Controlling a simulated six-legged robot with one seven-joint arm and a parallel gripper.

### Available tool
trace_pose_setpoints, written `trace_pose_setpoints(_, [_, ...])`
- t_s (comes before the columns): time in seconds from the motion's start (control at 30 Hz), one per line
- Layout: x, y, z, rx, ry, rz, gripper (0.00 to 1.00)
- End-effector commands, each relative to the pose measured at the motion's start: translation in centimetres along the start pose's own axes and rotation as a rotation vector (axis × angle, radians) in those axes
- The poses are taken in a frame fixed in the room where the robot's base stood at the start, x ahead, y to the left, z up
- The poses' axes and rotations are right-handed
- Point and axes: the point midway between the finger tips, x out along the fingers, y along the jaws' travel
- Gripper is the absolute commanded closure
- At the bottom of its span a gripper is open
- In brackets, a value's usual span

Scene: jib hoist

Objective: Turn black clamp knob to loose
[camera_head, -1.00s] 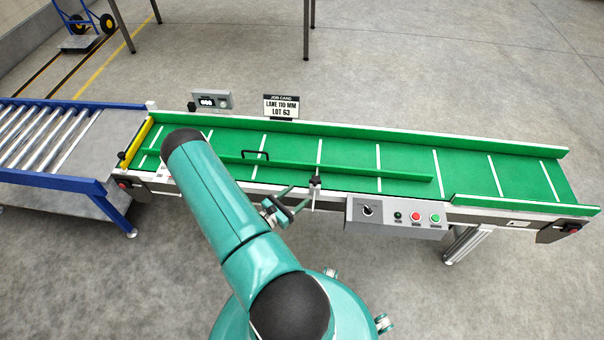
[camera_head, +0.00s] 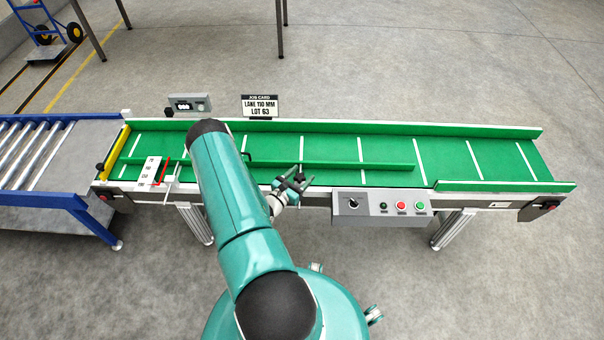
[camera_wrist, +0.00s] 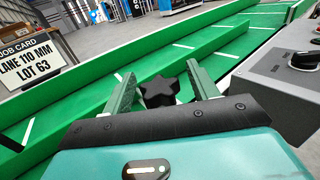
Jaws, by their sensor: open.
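The black clamp knob (camera_wrist: 160,92) is star-shaped and shows in the wrist view between the two green fingers of my gripper (camera_wrist: 161,75). The gripper is open, with a finger on each side of the knob; I cannot tell whether either touches it. In the head view my gripper (camera_head: 292,183) is at the near edge of the conveyor, where I cannot clearly separate the knob from the fingers. The green guide rail (camera_head: 340,165) runs lengthwise over the belt, just beyond the gripper.
A control box (camera_head: 382,203) with a selector and several buttons is close to the right of my gripper. A job card (camera_head: 260,106) reading "LANE 110 MM, LOT 63" stands behind the belt. A white scale plate (camera_head: 152,170) with a red edge is at the left.

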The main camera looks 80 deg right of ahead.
Motion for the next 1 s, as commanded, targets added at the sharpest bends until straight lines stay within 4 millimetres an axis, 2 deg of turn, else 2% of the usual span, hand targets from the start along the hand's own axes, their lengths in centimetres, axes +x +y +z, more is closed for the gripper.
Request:
trace_pose_setpoints(0.13, [1.13,0.12,0.0,0.001,0.0,0.001,0.41])
trace_pose_setpoints(0.4, [1.25,0.26,0.02,0.0,0.0,0.003,0.41])
trace_pose_setpoints(0.43, [1.25,0.26,0.02,0.0,0.0,0.003,0.43])
trace_pose_setpoints(0.6, [1.24,0.24,0.02,0.0,0.0,0.002,0.76])
trace_pose_setpoints(0.67, [1.23,0.24,0.01,0.0,0.0,0.002,0.86])
trace_pose_setpoints(1.0, [1.16,0.35,0.04,-0.002,-0.002,0.04,0.85])
